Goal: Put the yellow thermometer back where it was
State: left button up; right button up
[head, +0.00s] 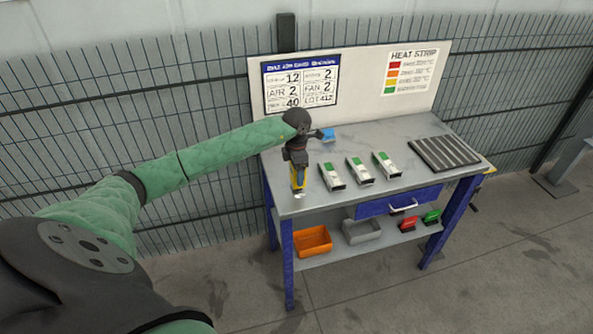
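The yellow thermometer (297,185) is at the front left corner of the grey worktable (310,206), directly below my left gripper (298,174). My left gripper points down and appears shut on the thermometer, with its fingers hiding the upper part. A small pale tip shows below the yellow. I cannot tell whether the thermometer touches the tabletop. My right gripper is not in view.
A white-and-green device (332,177), one of three in a row, lies just right of my gripper. A blue object (327,135) lies behind. A dark ribbed mat (444,153) is at the right. An orange bin (313,241) and grey bin (361,231) stand on the lower shelf.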

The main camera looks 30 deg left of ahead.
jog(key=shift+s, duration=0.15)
pick_arm(q)
jog(key=shift+r, duration=0.1)
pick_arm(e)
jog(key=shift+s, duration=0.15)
